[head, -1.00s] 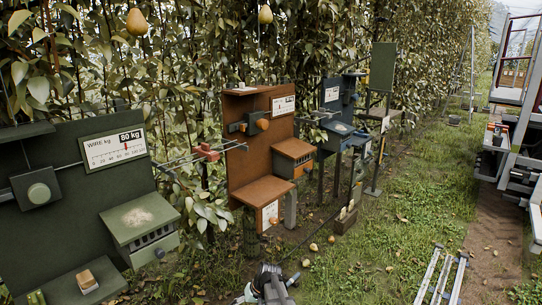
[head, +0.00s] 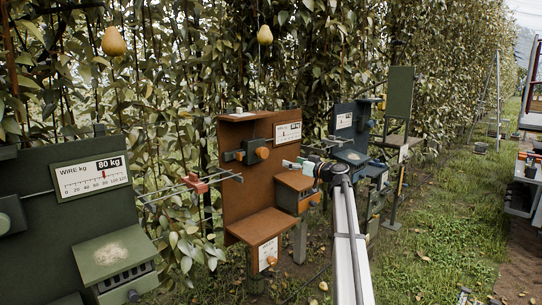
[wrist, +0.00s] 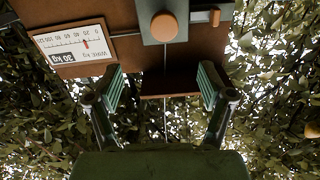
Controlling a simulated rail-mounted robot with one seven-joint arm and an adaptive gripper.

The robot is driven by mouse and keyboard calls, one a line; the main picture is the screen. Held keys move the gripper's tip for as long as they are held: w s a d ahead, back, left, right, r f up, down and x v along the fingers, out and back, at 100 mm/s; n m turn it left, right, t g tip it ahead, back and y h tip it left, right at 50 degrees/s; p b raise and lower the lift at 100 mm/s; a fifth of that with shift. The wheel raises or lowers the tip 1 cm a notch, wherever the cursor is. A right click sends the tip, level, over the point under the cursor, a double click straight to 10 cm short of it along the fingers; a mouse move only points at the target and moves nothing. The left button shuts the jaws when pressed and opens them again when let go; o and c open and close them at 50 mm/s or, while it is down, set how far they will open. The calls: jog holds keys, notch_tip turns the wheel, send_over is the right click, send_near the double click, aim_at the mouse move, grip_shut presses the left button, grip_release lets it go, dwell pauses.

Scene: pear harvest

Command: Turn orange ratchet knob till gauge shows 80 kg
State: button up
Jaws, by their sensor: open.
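The orange ratchet knob (head: 262,153) sits on a grey block on the rust-orange panel (head: 236,191) in the head view. In the wrist view the knob (wrist: 164,27) is at the top centre, beyond my fingertips. The panel's gauge (head: 288,131) is small in the head view. In the wrist view the gauge (wrist: 75,43) appears upside down, reads 30 kg, and its red pointer lies between 20 and 40. My gripper (wrist: 162,82) is open, with two green-padded fingers apart and nothing between them. In the head view my gripper (head: 293,164) is right of the knob, apart from it.
A green panel (head: 35,165) at left has its own gauge (head: 91,177) at 80 kg. A blue-grey panel (head: 345,120) stands behind my arm. A rust-orange shelf (head: 262,224) juts out below the knob. Wires with a red clamp (head: 196,183) run between panels. Foliage fills the back.

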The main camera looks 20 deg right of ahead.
aim_at(265, 154)
jog(key=shift+n, duration=0.4)
jog(key=p+x, duration=0.1)
jog(key=x, duration=0.4)
jog(key=p+x, duration=0.2)
jog(key=x, duration=0.3)
jog(key=p+x, duration=0.1)
jog(key=x, duration=0.5)
jog(key=shift+s+a+r+p, duration=0.15)
jog(key=shift+a+p, duration=0.15)
jog(key=shift+x, duration=0.75)
jog(key=shift+a, duration=0.1)
jog(key=c, duration=1.2)
